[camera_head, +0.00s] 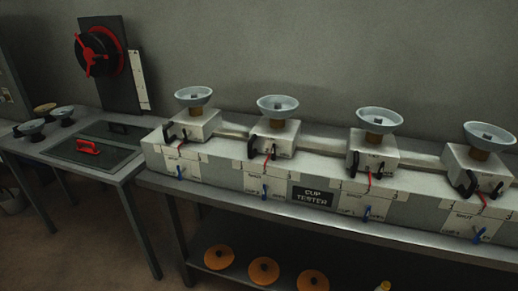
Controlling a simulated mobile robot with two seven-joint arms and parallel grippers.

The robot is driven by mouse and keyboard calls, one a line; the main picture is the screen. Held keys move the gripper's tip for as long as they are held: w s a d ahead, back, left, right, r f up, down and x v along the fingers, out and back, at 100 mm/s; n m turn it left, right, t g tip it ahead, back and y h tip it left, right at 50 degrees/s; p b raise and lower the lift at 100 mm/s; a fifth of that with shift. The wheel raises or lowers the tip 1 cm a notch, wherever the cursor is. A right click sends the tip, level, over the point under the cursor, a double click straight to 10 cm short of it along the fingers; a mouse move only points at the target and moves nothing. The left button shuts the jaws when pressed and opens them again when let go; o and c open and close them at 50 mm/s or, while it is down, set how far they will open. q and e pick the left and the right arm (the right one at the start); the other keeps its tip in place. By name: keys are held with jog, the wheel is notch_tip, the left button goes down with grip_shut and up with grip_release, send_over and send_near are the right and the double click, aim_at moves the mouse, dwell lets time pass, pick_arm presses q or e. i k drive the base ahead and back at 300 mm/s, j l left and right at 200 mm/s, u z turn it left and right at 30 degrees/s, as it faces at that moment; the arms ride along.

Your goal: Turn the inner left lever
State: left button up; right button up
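A long grey cup tester (225,165) stands on a metal bench, with a row of several white box stations along its top. The inner left station (277,136) is second from the left and carries a pale dish (278,105) on top. A black handle (252,148) sits at its left front corner. A thin red lever (268,161) hangs at its front. A blue lever (264,191) points down on the panel below. Neither of my grippers is in view.
A dark "CUP TESTER" sign (312,196) is on the front panel. A side table (55,150) at the left holds a dark plate with a red handle (88,147) and several dishes. A red wheel (98,52) is on an upright board behind. Orange discs (263,270) lie on the lower shelf.

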aim_at(274, 148)
jog(key=i+j+z, duration=0.1)
jog(key=j+z, duration=0.15)
jog(key=z, duration=0.15)
jog(key=i+j+z, duration=0.1)
jog(key=j+z, duration=0.6)
jog(key=j, duration=0.5)
jog(key=i+j+z, duration=0.15)
jog(key=j, duration=1.75)
jog(key=k, duration=0.05)
